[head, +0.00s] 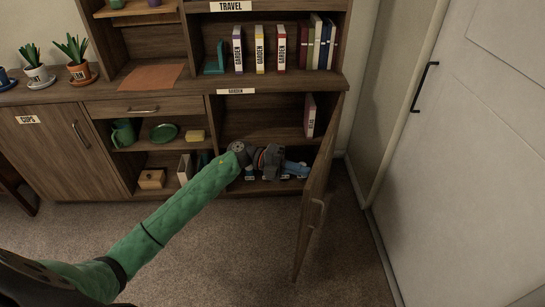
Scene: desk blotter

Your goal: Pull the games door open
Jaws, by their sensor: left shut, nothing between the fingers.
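A wooden cabinet door (314,193) stands swung well out from the lower right cupboard, its edge toward me. Its handle (316,213) shows on the outer right face. No readable name shows on this door; a small label (236,91) sits on the shelf edge above the opening, its text too small to be sure. My left gripper (272,165) is shut and empty, at the cupboard opening on the inner side of the door. It looks apart from the door and hides part of the lower shelf. My right gripper is not in view.
A blue toy-like object (294,170) sits on the lower shelf beside my gripper, partly hidden. A book (309,115) stands on the shelf above. A white room door (470,150) is at the right. Carpet (345,260) is clear around the open cabinet door.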

